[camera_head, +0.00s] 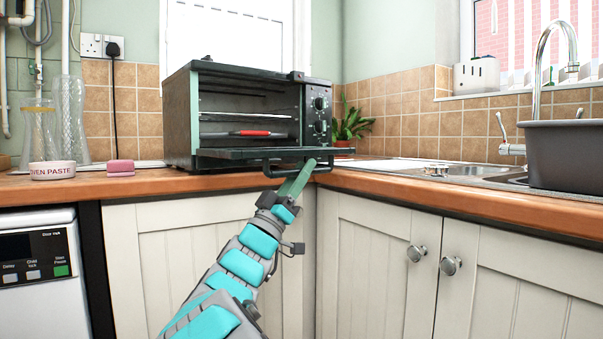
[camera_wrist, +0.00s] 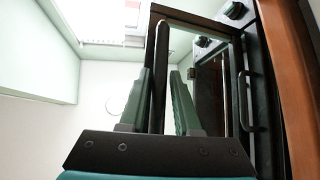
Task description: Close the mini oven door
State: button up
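The black mini oven (camera_head: 249,78) stands on the wooden counter. Its door (camera_head: 235,154) is folded down, roughly level, with a dark bar handle (camera_head: 270,171) at its front edge. My gripper (camera_head: 303,170) reaches up from below, its green fingers close to the door's right front corner. In the wrist view, my gripper's fingers (camera_wrist: 168,95) are apart, and a dark bar or edge of the oven shows between them. I cannot tell whether the fingers touch the door.
A red-handled item (camera_head: 255,133) lies inside the oven. A pink sponge (camera_head: 121,167), an oven paste tub (camera_head: 52,170) and glassware (camera_head: 70,115) stand left on the counter. A plant (camera_head: 350,122) and sink (camera_head: 440,170) are to the right. Cabinets stand below.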

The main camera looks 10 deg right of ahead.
grip_shut()
dwell(1.2)
